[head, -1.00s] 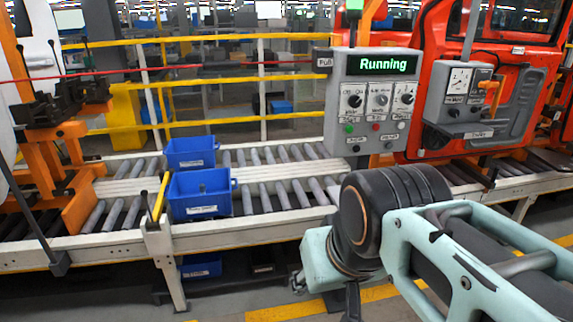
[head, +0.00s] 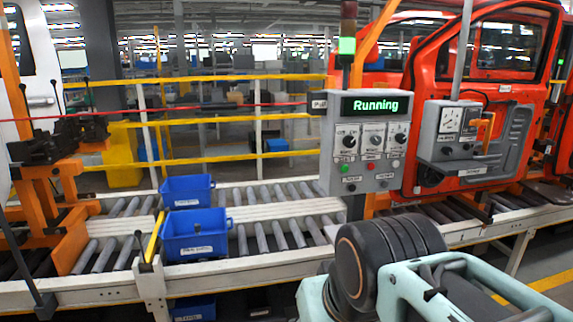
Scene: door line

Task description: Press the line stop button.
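A grey control panel (head: 328,160) stands behind the conveyor, right of centre. Its lit display (head: 376,105) reads "Running" in green. Below are a row of black knobs (head: 375,141), a green button (head: 344,168), a red button (head: 372,167) and a pale button (head: 395,163). The labels are too small to read, so I cannot tell which is the line stop button. My arm's dark joint and pale green link fill the lower right, in front of and below the panel, apart from it in the picture. My gripper is not in view.
Two blue bins (head: 194,233) sit on the roller conveyor (head: 270,238), left of the panel. A second grey box (head: 428,146) with a gauge and an orange handle hangs by the red car door (head: 415,75). A green-lit signal post (head: 347,46) rises above the panel.

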